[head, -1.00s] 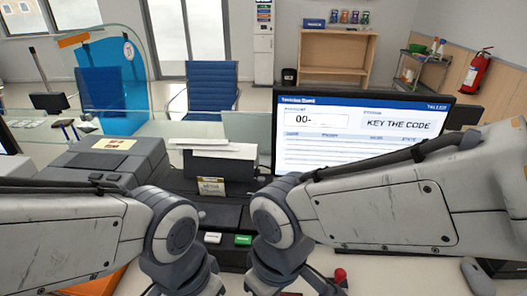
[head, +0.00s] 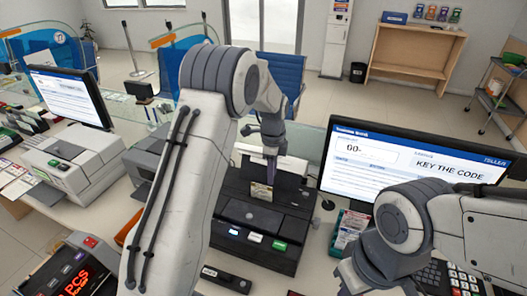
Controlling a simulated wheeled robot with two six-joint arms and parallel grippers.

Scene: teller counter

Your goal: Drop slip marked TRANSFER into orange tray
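A small tan slip or card (head: 262,191) stands at the front of the black slip printer in the middle of the counter; its print is too small to read. My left gripper (head: 270,168) points down just above and behind this card, seen edge-on, so its finger gap does not show. I cannot tell whether it touches the card. A strip of orange (head: 128,228), perhaps the orange tray, shows at the left edge of my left arm, which hides the rest. My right arm comes in at the lower right, and its gripper is out of view.
The black printer (head: 250,247) has lit buttons in front. A monitor (head: 405,165) reading "KEY THE CODE" stands right, with a keypad (head: 455,278) below. A grey-white machine (head: 75,160), a second monitor (head: 68,95) and a counting machine (head: 68,278) stand left.

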